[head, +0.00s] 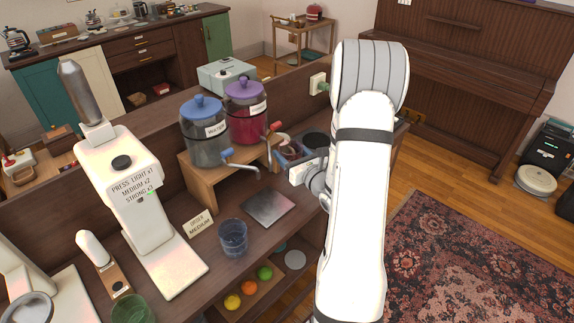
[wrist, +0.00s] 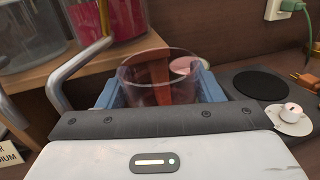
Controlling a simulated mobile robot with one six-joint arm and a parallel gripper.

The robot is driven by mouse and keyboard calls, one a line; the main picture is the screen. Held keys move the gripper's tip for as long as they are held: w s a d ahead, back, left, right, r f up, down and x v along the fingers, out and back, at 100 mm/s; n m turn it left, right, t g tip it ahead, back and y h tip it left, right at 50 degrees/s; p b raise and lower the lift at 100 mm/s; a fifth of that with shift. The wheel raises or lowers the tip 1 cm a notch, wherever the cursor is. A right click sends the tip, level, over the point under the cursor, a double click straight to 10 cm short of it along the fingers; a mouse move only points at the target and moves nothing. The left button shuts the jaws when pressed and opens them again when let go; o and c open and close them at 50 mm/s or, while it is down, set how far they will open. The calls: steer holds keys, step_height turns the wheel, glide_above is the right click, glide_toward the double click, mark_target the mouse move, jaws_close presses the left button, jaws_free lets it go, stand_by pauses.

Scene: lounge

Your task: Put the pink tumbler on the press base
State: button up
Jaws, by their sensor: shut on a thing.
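The pink tumbler (wrist: 158,72) is see-through and upright in the wrist view, just beyond the dark front edge of my gripper (wrist: 160,97). My gripper is shut on it; the finger contact is hard to make out.
A blue tumbler (head: 233,240) stands beside a metal plate (head: 268,207) on the counter. A green tumbler (head: 132,310) is at the front left. Two drink dispensers (head: 205,140) with projecting taps stand on a wooden riser (head: 210,185). An order sign (head: 199,225) reads MEDIUM.

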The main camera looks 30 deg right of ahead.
steer(key=s+d+p, duration=0.2)
steer(key=s+d, duration=0.1)
steer(key=s, duration=0.6)
steer(key=s+d+p, duration=0.2)
steer(key=s+d, duration=0.1)
steer(key=s, duration=0.5)
steer(key=shift+s+d+f+p, duration=0.15)
steer(key=shift+s+d+p, duration=0.15)
steer(key=shift+s, duration=0.1)
